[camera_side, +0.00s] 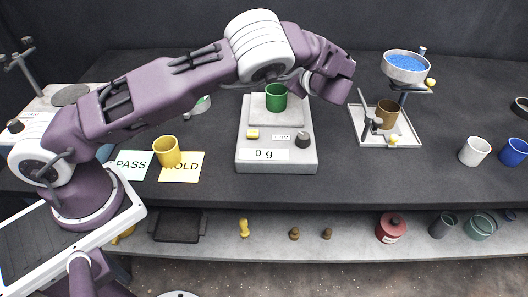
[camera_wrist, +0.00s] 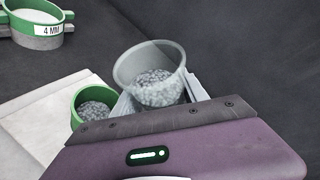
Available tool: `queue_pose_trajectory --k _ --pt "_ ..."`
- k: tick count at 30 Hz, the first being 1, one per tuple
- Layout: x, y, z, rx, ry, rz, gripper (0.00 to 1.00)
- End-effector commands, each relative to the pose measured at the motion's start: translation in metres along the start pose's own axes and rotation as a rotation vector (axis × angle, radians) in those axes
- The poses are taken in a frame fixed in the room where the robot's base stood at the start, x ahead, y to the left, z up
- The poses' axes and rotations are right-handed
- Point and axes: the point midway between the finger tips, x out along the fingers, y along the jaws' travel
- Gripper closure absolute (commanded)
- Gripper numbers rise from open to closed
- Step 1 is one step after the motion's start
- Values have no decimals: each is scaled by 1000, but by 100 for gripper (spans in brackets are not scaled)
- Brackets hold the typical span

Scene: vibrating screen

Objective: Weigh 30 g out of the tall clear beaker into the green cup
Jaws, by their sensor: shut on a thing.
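The green cup (camera_side: 276,97) stands on the pan of a white scale (camera_side: 250,160) whose display reads 0 g. In the wrist view the green cup (camera_wrist: 78,112) holds grey granules. The clear beaker (camera_wrist: 125,72) has grey granules in its lower part and is right beside the cup in that view. My gripper (camera_wrist: 160,100) is shut on the beaker. In the side view my gripper's wrist is just right of the cup, and the beaker and fingers are hidden behind it. I cannot tell how far the beaker is tilted.
A yellow cup (camera_side: 167,152) stands by the PASS and HOLD cards. At right are a brown cup (camera_side: 386,115) under a hopper of blue granules (camera_side: 407,65), a white cup (camera_side: 474,151) and a blue cup (camera_side: 513,152). A green-rimmed 4 MM sieve (camera_wrist: 48,41) lies beyond the scale.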

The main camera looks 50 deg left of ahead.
Motion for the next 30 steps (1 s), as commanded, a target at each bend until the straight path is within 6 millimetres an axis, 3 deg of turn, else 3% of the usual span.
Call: queue_pose_trajectory --k 4,30 --pt "0 -1 0 -61 0 -28 96" --pt "0 -1 -1 -63 0 -28 96"
